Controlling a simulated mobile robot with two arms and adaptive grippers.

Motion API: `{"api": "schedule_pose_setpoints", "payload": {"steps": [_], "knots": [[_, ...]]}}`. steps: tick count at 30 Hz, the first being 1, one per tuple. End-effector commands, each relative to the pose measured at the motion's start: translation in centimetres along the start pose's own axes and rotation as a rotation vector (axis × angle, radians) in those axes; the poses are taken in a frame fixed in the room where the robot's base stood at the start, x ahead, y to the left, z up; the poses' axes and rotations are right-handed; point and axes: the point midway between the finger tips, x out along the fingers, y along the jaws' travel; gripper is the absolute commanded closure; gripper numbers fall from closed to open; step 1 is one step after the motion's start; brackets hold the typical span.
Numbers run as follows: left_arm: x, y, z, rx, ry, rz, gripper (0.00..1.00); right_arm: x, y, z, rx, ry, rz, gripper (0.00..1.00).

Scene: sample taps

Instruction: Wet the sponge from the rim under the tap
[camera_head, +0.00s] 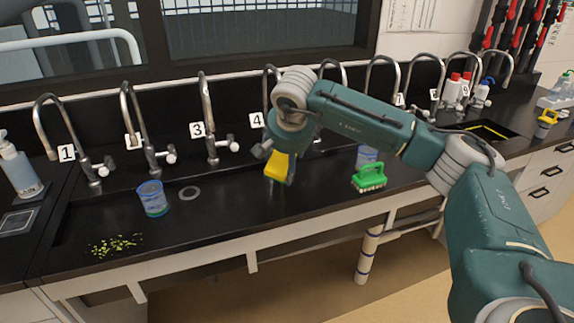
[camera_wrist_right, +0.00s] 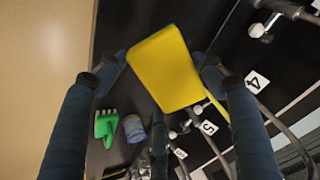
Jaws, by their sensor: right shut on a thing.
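My right gripper (camera_head: 281,168) is shut on a yellow sponge (camera_head: 276,166) and holds it above the dark sink trough, in front of the tap labelled 4 (camera_head: 267,90). In the right wrist view the sponge (camera_wrist_right: 165,70) sits between the two fingers of the right gripper (camera_wrist_right: 158,72), with a thin green edge showing. My right wrist hides much of tap 4, so I cannot tell whether the sponge is right below its spout. No water stream shows. My left gripper is not in view.
Several numbered taps line the back wall. A blue-banded cup (camera_head: 152,199), a ring (camera_head: 189,193) and yellow-green bits (camera_head: 116,245) are at left. A green brush (camera_head: 369,179) and another cup (camera_head: 367,156) are right of the sponge. A soap bottle (camera_head: 17,168) stands far left.

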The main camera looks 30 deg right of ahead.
Motion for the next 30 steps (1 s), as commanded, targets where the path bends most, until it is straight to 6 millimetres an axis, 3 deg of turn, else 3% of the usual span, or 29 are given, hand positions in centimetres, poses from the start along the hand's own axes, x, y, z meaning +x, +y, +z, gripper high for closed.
{"api": "schedule_pose_setpoints", "payload": {"steps": [17, 30], "knots": [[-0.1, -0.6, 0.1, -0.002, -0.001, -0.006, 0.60, 3.8, -2.1, -3.9, 0.001, 0.000, 0.001, 0.54], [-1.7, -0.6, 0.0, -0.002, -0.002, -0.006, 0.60, 6.0, -3.5, -6.4, 0.000, -0.001, 0.001, 0.54]]}}
